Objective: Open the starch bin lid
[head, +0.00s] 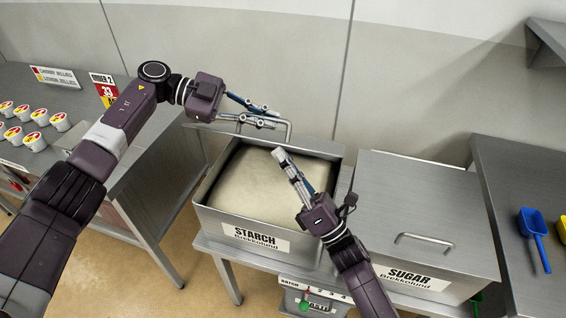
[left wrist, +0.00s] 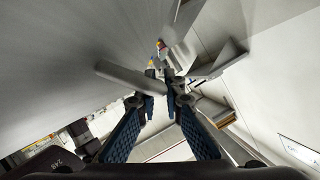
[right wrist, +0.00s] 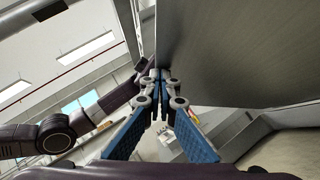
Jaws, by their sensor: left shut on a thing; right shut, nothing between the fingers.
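The starch bin (head: 211,212) stands open in the head view, with pale starch (head: 265,178) filling it. Its lid is raised at the back, and I cannot make out its full face in the head view. The lid's bar handle (head: 289,130) shows above the bin's back rim. My left gripper (head: 272,117) is shut on this handle, which also crosses between the fingers in the left wrist view (left wrist: 122,77). My right gripper (head: 280,155) is shut and empty, pointing up and back over the bin opening. A large grey surface (right wrist: 240,50) is close to it in the right wrist view.
The closed sugar bin (head: 430,190) stands right beside the starch bin. A table with several cups (head: 33,141) is at the left. A counter with a blue scoop (head: 535,235) is at the right. A plain wall (head: 260,60) rises behind the bins.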

